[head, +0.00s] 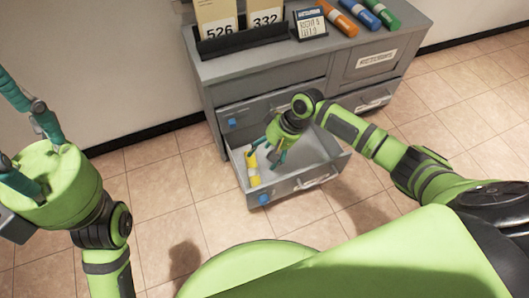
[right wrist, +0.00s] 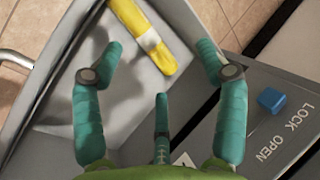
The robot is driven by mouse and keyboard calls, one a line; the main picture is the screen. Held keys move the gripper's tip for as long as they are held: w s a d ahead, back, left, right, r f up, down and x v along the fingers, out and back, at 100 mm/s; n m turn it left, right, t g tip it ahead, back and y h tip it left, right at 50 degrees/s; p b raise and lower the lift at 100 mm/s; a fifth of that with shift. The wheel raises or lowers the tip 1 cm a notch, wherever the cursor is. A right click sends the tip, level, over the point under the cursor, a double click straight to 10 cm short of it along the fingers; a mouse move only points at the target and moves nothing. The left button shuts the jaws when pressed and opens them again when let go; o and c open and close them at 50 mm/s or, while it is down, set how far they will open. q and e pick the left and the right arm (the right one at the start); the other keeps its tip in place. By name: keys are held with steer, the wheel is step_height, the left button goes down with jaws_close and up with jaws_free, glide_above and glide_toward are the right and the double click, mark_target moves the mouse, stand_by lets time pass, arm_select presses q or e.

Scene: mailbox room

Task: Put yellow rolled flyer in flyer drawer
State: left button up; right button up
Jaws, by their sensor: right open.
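The yellow rolled flyer (head: 253,171), with a white band, lies inside the open lower left drawer (head: 325,181) of the grey cabinet, near its left wall. My right gripper (head: 265,151) is over the drawer, close to the flyer, with its fingers spread. In the right wrist view the flyer (right wrist: 142,36) lies beyond the fingertips, with clear gaps between it and the open right gripper (right wrist: 161,68). The drawer floor (right wrist: 135,92) shows between the fingers. My left gripper (head: 28,125) is at the left edge, away from the cabinet, partly cut off.
The grey cabinet (head: 290,66) carries orange (head: 338,20), blue (head: 363,14) and green (head: 384,13) rolls, a small sign (head: 310,24) and a black holder (head: 243,42) with numbered cards. A blue latch (right wrist: 271,99) sits beside "LOCK OPEN" lettering. The tiled floor left of the drawer is clear.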

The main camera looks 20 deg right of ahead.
steer(key=v, duration=1.1)
steer(key=shift+r, duration=0.2)
